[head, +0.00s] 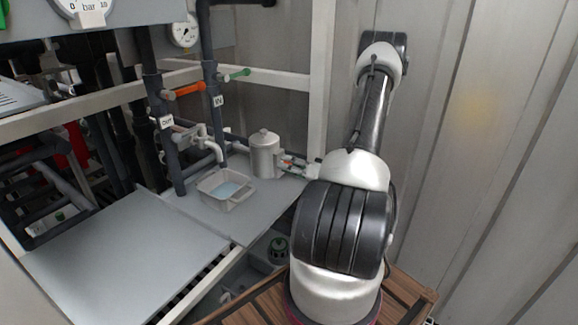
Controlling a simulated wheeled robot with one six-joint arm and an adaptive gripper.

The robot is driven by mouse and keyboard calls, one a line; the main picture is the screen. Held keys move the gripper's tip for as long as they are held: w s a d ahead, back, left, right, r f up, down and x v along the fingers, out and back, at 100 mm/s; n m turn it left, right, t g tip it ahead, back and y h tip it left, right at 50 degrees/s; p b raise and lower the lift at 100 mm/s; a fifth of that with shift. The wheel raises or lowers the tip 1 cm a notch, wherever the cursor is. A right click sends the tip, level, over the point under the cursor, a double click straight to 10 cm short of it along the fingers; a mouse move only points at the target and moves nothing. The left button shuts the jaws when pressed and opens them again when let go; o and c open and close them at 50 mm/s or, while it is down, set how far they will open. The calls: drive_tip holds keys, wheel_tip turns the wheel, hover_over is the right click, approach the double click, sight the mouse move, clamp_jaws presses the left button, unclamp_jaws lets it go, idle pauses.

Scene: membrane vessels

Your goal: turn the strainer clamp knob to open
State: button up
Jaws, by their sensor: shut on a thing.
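A grey metal canister with a domed lid (265,154), which looks like the strainer housing, stands upright on the grey bench behind the tray. My gripper (286,163) reaches in from the right, low at the canister's right side. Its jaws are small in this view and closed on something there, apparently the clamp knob. The knob itself is hidden or too small to make out, so its turned position cannot be told. My forearm and upper arm hide part of the wrist.
A clear tray of bluish liquid (227,188) stands left of the canister, under a bent grey spout (215,146). Dark pipes carry an orange-handled valve (188,90) and a green-handled valve (236,75). A white frame post (322,80) rises close beside my arm. The front-left panel (125,260) is clear.

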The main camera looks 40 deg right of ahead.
drive_tip(key=shift+a+f, duration=0.1)
drive_tip(key=shift+c, duration=0.2)
drive_tip(key=o, duration=1.1)
drive_tip(key=shift+c, duration=0.2)
drive_tip(key=v, duration=1.2)
